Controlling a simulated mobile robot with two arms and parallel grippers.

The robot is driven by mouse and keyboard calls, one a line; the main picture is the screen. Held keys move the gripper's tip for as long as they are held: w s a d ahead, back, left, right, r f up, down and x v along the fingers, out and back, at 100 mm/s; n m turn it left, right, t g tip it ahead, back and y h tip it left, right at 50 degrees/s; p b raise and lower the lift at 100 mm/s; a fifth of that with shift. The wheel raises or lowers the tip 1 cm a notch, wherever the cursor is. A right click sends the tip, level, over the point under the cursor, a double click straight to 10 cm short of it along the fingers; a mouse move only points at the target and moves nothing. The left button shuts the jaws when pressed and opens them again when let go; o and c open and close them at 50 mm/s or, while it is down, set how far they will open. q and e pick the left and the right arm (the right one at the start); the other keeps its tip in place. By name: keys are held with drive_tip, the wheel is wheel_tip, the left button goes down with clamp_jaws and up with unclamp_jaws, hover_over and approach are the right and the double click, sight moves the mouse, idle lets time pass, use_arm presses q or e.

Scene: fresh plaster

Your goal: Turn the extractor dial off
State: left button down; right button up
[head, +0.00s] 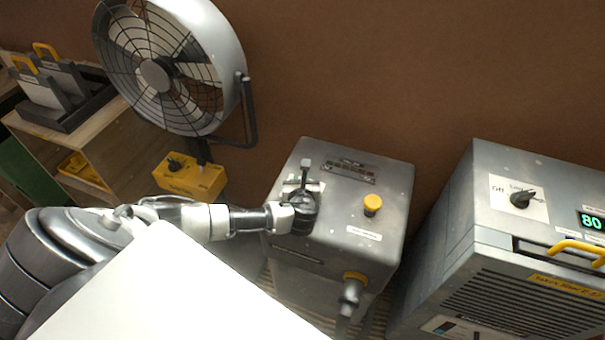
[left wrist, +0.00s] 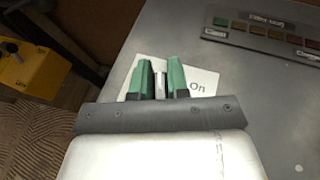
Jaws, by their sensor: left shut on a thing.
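The extractor (head: 395,190) is a grey metal box in the middle of the head view. Its dial (left wrist: 160,84) shows as a thin grey piece over a white label with "On" readable at the right; the rest of the label is hidden by my fingers. My left gripper (head: 304,186) reaches in from the left over the box's top left part. In the left wrist view its two green fingers (left wrist: 161,80) are shut on the dial, one on each side. Most of the dial is hidden. My right gripper is in neither view.
A yellow knob (head: 372,204) sits on the same top, right of my gripper. A large fan (head: 156,74) with a yellow control box (head: 190,179) stands at the left. A grey machine (head: 470,240) with a black dial (head: 521,199) and a display reading 80 stands at the right.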

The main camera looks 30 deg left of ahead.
use_arm(q)
drive_tip(key=n+g+y, duration=0.1)
drive_tip(key=n+g+y+p, duration=0.1)
drive_tip(key=shift+s+d+f+n, duration=0.1)
drive_tip(key=shift+s+f+n, duration=0.1)
drive_tip(key=shift+s+n, duration=0.1)
drive_tip(key=shift+s+f+n+g+y+p, duration=0.1)
drive_tip(key=shift+n+g+y+p, duration=0.5)
drive_tip(key=shift+n+g+y, duration=0.35)
drive_tip(key=shift+n+g, duration=0.25)
drive_tip(key=c, duration=1.1)
unclamp_jaws()
drive_tip(key=shift+a, duration=0.2)
drive_tip(key=v, duration=1.1)
drive_tip(key=shift+p, duration=0.3)
